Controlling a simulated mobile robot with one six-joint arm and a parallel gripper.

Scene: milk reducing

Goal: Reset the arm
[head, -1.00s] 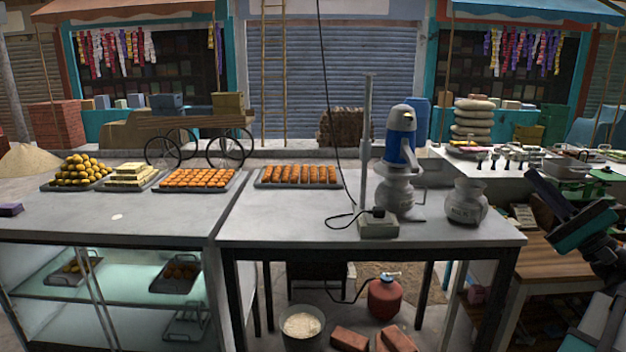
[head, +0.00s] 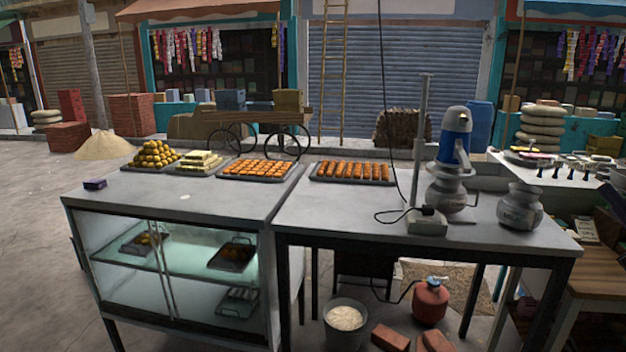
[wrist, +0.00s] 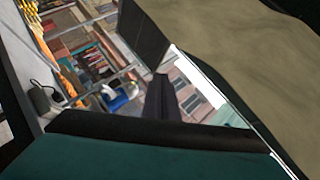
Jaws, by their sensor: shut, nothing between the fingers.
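My gripper (wrist: 161,100) shows in the wrist view as dark finger parts, with a broad teal and black part across the bottom. It is shut with nothing held. The wrist view is steeply tilted, with shopfronts, a street and part of a counter behind the fingers.
The grey table (head: 330,215) holds a tray of orange sweets (head: 352,172), a blue-topped machine (head: 455,150) and a metal pot (head: 520,208). A glass case (head: 180,275) stands left. A wooden table (head: 600,272) is at right. Open ground lies far left (head: 35,220).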

